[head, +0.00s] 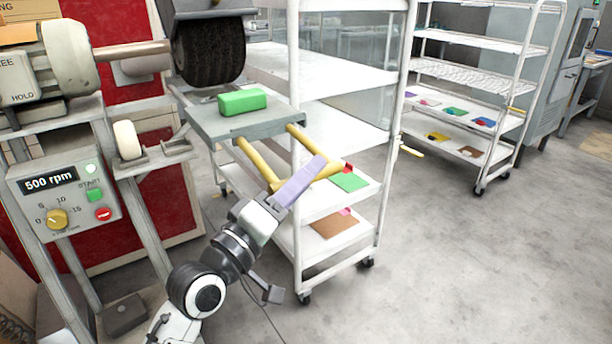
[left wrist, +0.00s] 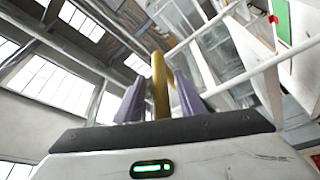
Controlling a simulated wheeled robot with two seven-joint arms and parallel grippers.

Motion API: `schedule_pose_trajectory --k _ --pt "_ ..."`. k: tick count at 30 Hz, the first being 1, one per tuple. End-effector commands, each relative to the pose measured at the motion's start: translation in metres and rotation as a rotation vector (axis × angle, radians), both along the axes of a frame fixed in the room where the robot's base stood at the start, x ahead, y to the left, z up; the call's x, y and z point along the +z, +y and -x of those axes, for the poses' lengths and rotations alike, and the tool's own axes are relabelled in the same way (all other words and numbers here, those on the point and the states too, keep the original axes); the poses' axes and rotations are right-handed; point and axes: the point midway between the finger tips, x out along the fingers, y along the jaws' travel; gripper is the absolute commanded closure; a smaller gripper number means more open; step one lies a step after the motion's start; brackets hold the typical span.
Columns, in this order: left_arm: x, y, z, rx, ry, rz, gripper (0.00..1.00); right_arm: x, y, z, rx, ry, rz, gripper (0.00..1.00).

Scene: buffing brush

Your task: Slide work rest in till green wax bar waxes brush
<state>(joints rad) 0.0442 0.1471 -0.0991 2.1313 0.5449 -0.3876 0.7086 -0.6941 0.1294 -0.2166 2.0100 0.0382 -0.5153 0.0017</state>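The grey work rest (head: 205,128) is a flat plate under the dark round brush (head: 208,52). The green wax bar (head: 242,101) lies on it, in front of and below the brush; a gap shows between them. A yellow U-shaped handle (head: 252,164) runs from the rest toward the front right. My left gripper (head: 303,178) has its purple fingers at the handle's crossbar. In the left wrist view the yellow bar (left wrist: 159,85) stands between the two fingers (left wrist: 160,92), with a small gap showing beside it, so they look open around it. My right gripper is not in view.
A control box reading 500 rpm (head: 66,192) with a green start button and red button is at the left. A white shelf rack (head: 300,240) stands close behind the handle. Another rack (head: 470,110) stands further right. The floor at right is clear.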

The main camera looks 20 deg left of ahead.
Motion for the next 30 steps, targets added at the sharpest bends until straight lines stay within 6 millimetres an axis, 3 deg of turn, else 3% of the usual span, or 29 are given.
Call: schedule_pose_trajectory --k 9,15,16,25,30 --pt "0.0 -0.001 -0.003 0.0 0.001 -0.001 0.64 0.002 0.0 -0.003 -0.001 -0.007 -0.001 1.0" --pt "0.0 -0.001 -0.003 0.0 0.001 -0.001 0.98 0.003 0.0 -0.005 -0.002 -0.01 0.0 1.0" --pt "0.0 -0.001 -0.003 0.0 0.001 -0.001 1.0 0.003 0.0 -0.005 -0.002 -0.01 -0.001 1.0" --pt "0.0 0.002 -0.005 0.0 0.001 -0.002 1.0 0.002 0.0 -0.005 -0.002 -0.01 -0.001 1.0" --pt "-0.001 0.017 -0.017 0.002 0.0 -0.006 1.0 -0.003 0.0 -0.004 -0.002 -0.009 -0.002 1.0"
